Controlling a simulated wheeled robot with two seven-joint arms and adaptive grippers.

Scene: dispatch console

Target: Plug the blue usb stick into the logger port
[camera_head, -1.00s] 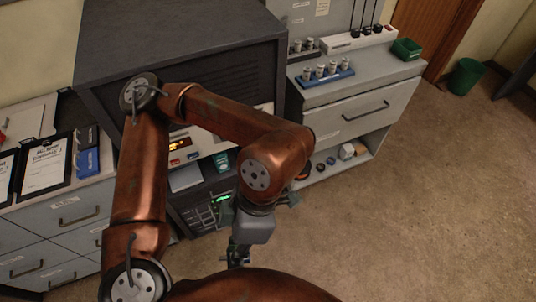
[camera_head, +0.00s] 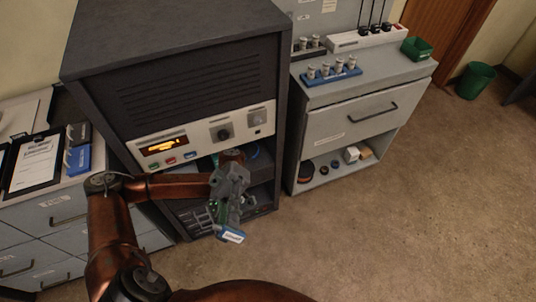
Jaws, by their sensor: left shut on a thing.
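My left gripper (camera_head: 224,214) is in front of the console's lower bay and points down toward the viewer. The stick is tilted and held in the air. The dark console cabinet (camera_head: 190,85) stands behind the gripper. I cannot make out the logger port; the gripper and arm cover part of the lower panel (camera_head: 190,219). My right gripper is out of view.
The console's control strip (camera_head: 205,134) has a lit display, buttons and a knob. A grey drawer cabinet (camera_head: 345,120) on the right bears a blue rack (camera_head: 332,76) and a green box (camera_head: 416,48). Clipboards (camera_head: 33,163) lie on the left counter. Open floor lies at right.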

